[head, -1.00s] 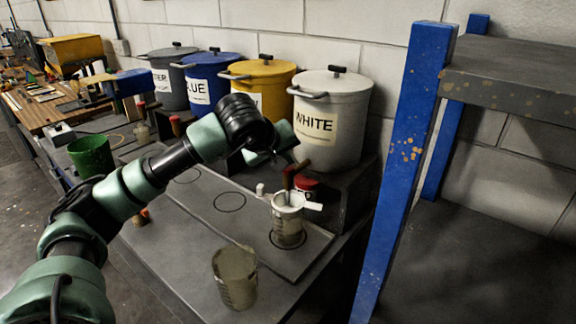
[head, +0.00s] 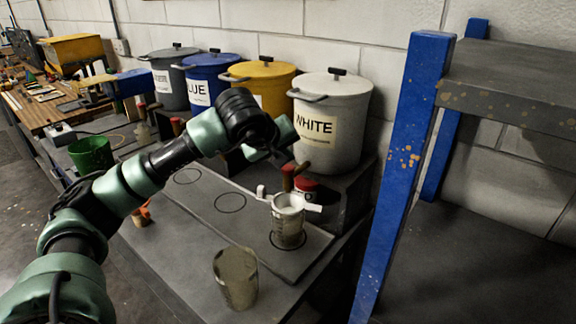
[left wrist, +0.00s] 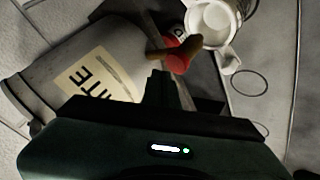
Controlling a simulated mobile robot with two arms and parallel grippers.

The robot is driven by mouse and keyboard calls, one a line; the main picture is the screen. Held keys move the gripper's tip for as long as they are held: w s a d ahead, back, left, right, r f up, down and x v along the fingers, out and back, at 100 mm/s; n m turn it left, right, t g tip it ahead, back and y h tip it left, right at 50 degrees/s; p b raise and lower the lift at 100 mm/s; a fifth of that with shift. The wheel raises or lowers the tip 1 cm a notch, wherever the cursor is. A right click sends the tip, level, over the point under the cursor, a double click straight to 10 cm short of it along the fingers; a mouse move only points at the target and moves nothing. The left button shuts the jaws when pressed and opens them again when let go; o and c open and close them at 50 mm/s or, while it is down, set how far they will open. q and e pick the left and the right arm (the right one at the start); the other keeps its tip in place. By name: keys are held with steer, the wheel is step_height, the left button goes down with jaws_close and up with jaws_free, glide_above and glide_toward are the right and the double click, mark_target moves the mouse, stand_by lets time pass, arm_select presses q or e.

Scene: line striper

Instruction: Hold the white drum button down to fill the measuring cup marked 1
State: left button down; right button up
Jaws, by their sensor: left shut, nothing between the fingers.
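The white drum (head: 333,122), labelled WHITE, stands on a raised dark ledge. At its front is a red-and-brown handle or button (head: 290,178), which shows larger in the left wrist view (left wrist: 178,63). A clear measuring cup (head: 289,226) stands below it, with white at its top; the left wrist view shows white inside the cup (left wrist: 212,22). I cannot read a 1 on it. My left gripper (left wrist: 157,88) is shut and empty, apart from the red end, beside the drum. Its fingertips are largely hidden in the head view. My right gripper is out of view.
A second clear cup (head: 235,278) stands near the front edge. Yellow (head: 262,85), blue (head: 212,80) and grey (head: 173,76) drums line the wall leftward. A blue shelf post (head: 405,170) rises at right. A green bucket (head: 91,154) stands at left.

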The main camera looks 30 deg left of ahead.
mark_target(286, 169)
arm_select(q)
steer(key=shift+r, duration=0.1)
step_height(286, 169, up, 5)
steer(key=p, duration=0.3)
steer(key=shift+p, duration=0.4)
stand_by(1.1)
